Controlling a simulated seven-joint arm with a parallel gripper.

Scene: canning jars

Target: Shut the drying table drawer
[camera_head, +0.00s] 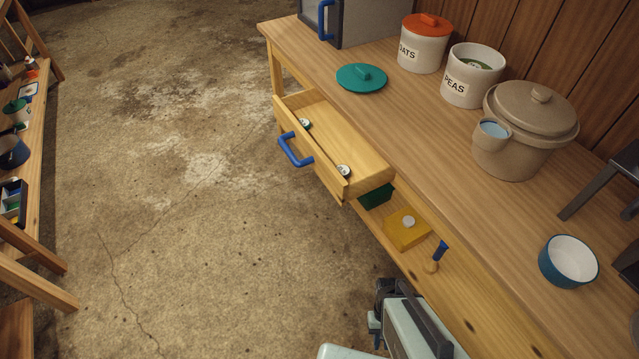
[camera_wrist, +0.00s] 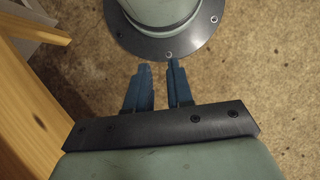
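The wooden drawer (camera_head: 335,143) of the drying table (camera_head: 425,140) is pulled out in the head view. Its blue handle (camera_head: 295,150) is on the front, facing left over the floor. Two small round objects (camera_head: 343,170) lie inside, near the front. My gripper shows in the wrist view (camera_wrist: 160,70), pointing toward the floor and my own base. Its two blue fingers are apart with nothing between them. In the head view my arm is at the bottom, well below and right of the drawer, not touching it; the fingertips are not clear there.
On the tabletop are a green lid (camera_head: 361,78), an oats jar (camera_head: 425,45), a peas jar (camera_head: 472,78), a brown crock (camera_head: 525,130) and a blue bowl (camera_head: 568,262). A lower shelf holds a yellow box (camera_head: 405,232). The floor (camera_head: 190,220) left of the drawer is clear.

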